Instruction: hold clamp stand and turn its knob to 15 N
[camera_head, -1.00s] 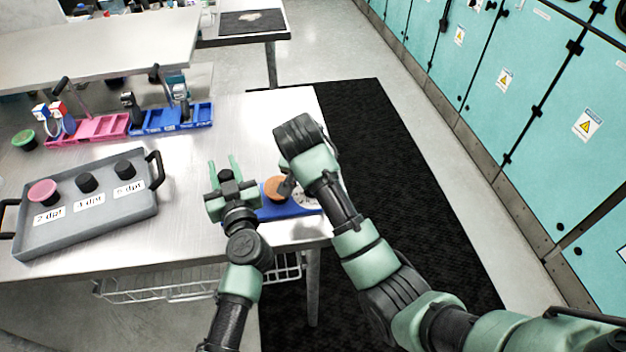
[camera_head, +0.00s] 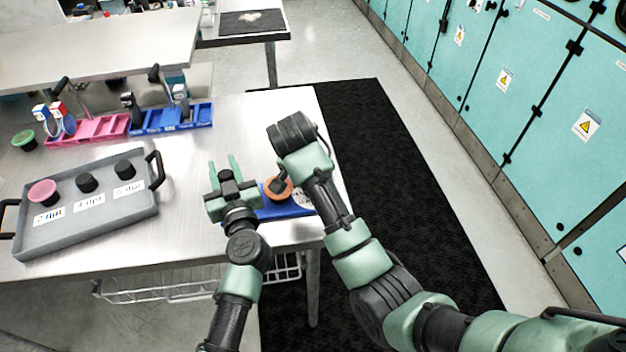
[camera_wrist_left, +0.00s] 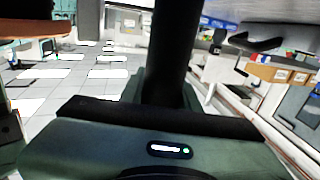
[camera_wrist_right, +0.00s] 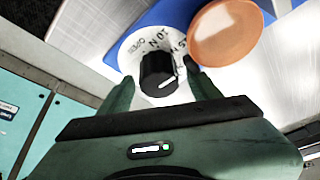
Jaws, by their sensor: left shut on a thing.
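The clamp stand has a blue base (camera_head: 275,213) at the table's right edge, with an orange disc (camera_wrist_right: 225,35) and a white dial (camera_wrist_right: 127,52) on it. My left gripper (camera_head: 225,174) is shut on the stand's black post, which fills the middle of the left wrist view (camera_wrist_left: 171,50). My right gripper (camera_wrist_right: 160,82) is open, with one finger on each side of the knob and small gaps visible. Its fingertips are mostly hidden in the head view.
A grey tray (camera_head: 90,222) with two black knobs and a pink one lies on the left of the table. Pink (camera_head: 100,128) and blue (camera_head: 172,120) racks stand behind. Teal cabinets (camera_head: 530,80) line the right. The table centre is clear.

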